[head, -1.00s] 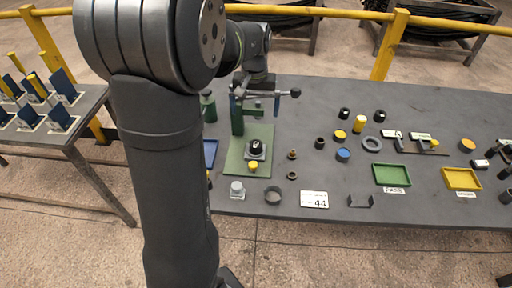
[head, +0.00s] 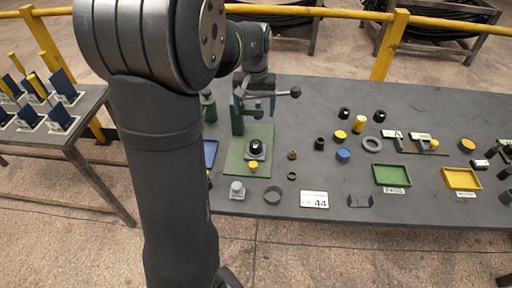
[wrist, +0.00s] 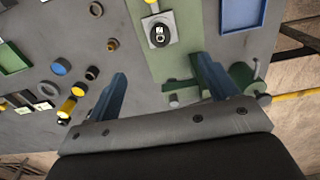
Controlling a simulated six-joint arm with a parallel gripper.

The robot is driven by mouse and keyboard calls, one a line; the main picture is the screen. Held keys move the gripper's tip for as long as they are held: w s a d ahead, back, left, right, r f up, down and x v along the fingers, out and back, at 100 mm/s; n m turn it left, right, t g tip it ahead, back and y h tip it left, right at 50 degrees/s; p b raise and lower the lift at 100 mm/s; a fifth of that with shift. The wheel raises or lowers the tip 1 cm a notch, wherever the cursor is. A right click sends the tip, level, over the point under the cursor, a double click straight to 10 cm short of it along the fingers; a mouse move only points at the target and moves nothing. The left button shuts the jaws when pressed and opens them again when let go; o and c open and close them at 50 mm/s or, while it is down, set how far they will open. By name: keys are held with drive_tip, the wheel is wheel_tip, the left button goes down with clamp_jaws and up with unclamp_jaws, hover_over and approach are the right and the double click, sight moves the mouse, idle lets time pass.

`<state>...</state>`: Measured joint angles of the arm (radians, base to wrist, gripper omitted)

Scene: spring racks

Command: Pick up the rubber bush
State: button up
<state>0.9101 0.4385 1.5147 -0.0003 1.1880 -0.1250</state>
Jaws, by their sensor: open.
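A short black cylinder with a hollow top (head: 319,143), which looks like the rubber bush, stands upright on the grey table right of the green press. It also shows in the wrist view (wrist: 92,45), up and left of my fingers. Other small black cylinders stand farther back, one of them here (head: 344,113), so I cannot be sure which is the bush. My gripper (wrist: 160,88) is open and empty, its two blue fingers apart above the table beside the green press base.
The green press (head: 237,118) with its lever stands close to my gripper, on a green plate bearing a black-topped part (head: 255,148). A yellow cylinder (head: 360,124), a blue-topped part (head: 343,155) and a grey ring (head: 373,143) lie nearby. Green (head: 408,175) and yellow (head: 480,179) trays sit right.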

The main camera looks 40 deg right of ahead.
sight(256, 143)
drive_tip(key=shift+c, duration=0.9)
drive_tip(key=f+n, duration=0.5)
drive_tip(key=n, duration=0.3)
drive_tip(key=f+n, duration=0.5)
drive_tip(key=n, duration=0.3)
drive_tip(key=d+f+n, duration=0.1)
drive_tip(key=f+n, duration=0.5)
drive_tip(key=n, duration=0.2)
drive_tip(key=shift+w+d+f, duration=0.1)
drive_tip(key=shift+w, duration=0.2)
drive_tip(key=c, duration=1.1)
